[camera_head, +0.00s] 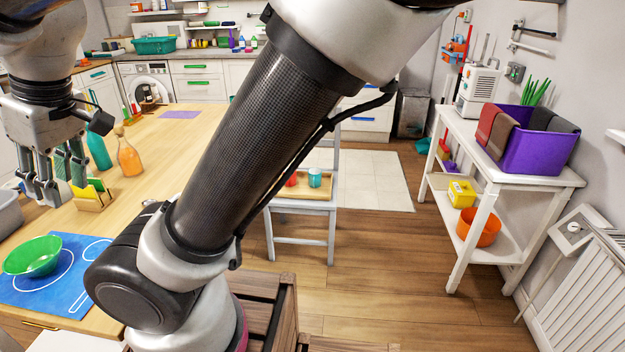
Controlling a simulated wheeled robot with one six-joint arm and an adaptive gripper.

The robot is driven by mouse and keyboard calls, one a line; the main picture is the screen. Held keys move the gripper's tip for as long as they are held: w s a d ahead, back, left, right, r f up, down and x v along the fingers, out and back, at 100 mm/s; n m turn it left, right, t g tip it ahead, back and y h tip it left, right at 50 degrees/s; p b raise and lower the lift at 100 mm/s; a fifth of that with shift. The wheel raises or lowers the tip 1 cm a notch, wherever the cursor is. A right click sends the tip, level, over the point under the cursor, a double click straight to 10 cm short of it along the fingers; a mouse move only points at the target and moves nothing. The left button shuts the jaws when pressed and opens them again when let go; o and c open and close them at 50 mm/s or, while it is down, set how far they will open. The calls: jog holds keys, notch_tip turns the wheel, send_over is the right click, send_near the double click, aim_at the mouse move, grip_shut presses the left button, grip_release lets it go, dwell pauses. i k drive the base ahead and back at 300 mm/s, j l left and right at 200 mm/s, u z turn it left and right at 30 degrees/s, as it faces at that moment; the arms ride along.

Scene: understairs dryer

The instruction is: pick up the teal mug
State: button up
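The teal mug (315,177) stands upright on a wooden tray (313,193) on the seat of a grey-white chair (303,229), beyond my arm near the middle of the view. A red item (292,180) is just left of it, partly hidden by my arm. My gripper (52,190) is at the far left, pointing down over the wooden table, well apart from the mug. Its fingers look spread, with nothing clearly held between them.
The wooden table (160,150) holds orange (129,158) and teal (98,150) bottles, a napkin holder (93,196), and a green bowl (32,256) on a blue mat (75,262). A white shelf (445,127) stands right. Floor (400,250) between chair and shelf is clear.

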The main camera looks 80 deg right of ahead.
aim_at(315, 179)
jog(key=k+z, duration=0.35)
jog(key=k+l+z, duration=0.1)
jog(key=z, duration=0.3)
jog(key=l+z, duration=0.15)
jog(key=z, duration=0.25)
jog(key=i+l+z, duration=0.1)
jog(key=z, duration=0.35)
jog(key=i+z, duration=0.15)
jog(key=z, duration=0.25)
jog(key=i+l+z, duration=0.1)
jog(key=z, duration=0.3)
jog(key=i, duration=0.25)
jog(key=i+l+u, duration=0.15)
jog(key=i+u, duration=0.15)
jog(key=i+l+u, duration=0.3)
jog(key=i+j, duration=0.05)
